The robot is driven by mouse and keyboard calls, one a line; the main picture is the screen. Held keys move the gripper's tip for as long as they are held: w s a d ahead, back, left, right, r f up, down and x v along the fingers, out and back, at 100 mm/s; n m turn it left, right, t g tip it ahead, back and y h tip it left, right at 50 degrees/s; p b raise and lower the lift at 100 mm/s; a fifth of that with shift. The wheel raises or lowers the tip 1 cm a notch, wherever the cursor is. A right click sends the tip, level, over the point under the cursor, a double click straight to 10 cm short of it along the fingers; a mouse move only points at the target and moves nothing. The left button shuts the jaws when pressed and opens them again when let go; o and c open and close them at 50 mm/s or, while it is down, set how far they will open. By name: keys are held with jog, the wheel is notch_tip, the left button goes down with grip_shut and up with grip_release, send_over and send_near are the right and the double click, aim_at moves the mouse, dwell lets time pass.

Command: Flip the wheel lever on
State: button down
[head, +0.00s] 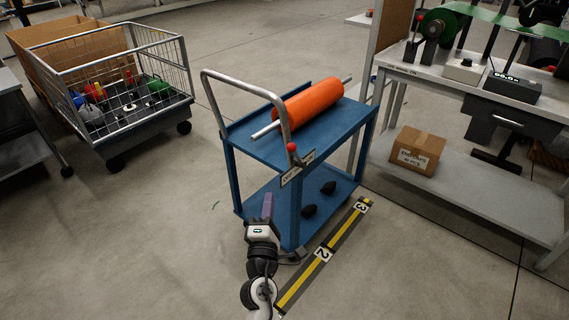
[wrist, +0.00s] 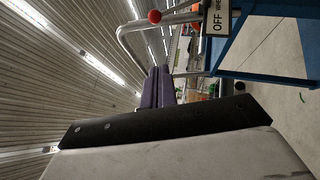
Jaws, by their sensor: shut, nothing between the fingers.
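The wheel lever (head: 293,156) is a short lever with a red ball knob on the near corner of the blue cart (head: 228,165), by the grey push handle. Its red knob (wrist: 154,16) is at the top of the wrist view, beside a plate (wrist: 217,18) reading OFF. The same plate (head: 297,170) is too small to read in the head view. My gripper (head: 267,197), with purple fingers, is shut and empty. It is in front of the cart, below and left of the lever, apart from the knob. The fingers (wrist: 158,82) point ahead in the wrist view.
An orange roller (head: 307,105) lies on the cart's top, and black objects (head: 318,199) on its lower shelf. A yellow-black floor strip (head: 322,256) runs right of the cart. A wire trolley (head: 155,125) stands back left, a workbench (head: 440,82) right.

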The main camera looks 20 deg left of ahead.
aim_at(296, 155)
jog(key=w+r+p, duration=0.4)
jog(key=w+p, duration=0.1)
jog(key=w, duration=0.7)
jog(key=shift+w+a, duration=0.25)
jog(key=shift+w, duration=0.05)
jog(key=shift+r+p, duration=0.15)
jog(key=shift+p, duration=0.25)
